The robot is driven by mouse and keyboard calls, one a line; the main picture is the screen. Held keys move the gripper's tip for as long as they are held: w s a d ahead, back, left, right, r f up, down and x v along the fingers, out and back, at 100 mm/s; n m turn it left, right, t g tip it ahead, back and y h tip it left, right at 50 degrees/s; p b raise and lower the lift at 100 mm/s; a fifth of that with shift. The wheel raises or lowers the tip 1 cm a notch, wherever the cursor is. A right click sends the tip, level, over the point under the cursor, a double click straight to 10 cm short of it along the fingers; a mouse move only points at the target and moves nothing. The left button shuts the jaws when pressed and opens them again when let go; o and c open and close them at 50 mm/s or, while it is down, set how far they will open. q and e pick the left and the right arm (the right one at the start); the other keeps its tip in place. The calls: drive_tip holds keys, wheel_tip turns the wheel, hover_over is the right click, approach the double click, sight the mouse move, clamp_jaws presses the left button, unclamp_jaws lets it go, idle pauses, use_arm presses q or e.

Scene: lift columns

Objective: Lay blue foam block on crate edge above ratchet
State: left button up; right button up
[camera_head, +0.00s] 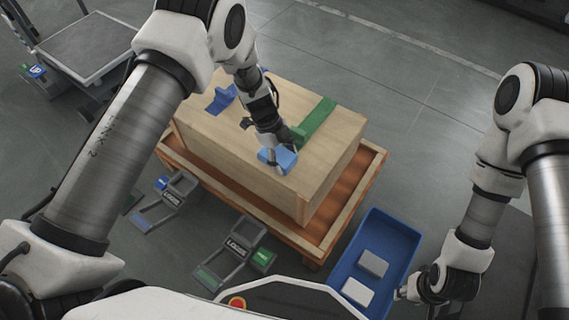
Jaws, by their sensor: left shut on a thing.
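The blue foam block (284,163) is at the near long edge of the top of the large wooden crate (240,160). My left gripper (279,155) is shut on the block from above and partly covers it. I cannot tell whether the block rests on the crate or hangs just above it. A green strap (318,114) crosses the crate top just right of the block, with a green part (298,137) close to the gripper. I cannot make out a ratchet clearly. My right gripper (402,293) is beside the blue bin; its jaws are too small to judge.
The blue bin (398,232) holds a grey block (373,263) and a white block (357,291). Another blue piece (222,98) lies on the crate's far left top. The crate stands on a wooden pallet (340,205). Grey devices (238,240) stand on the floor in front.

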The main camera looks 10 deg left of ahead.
use_arm(q)
wheel_tip(320, 180, down, 2)
drive_tip(key=shift+f, duration=0.1)
drive_tip(key=shift+c, duration=0.3)
use_arm(e)
drive_tip(key=shift+f, duration=0.5)
use_arm(q)
drive_tip(key=o, duration=0.8)
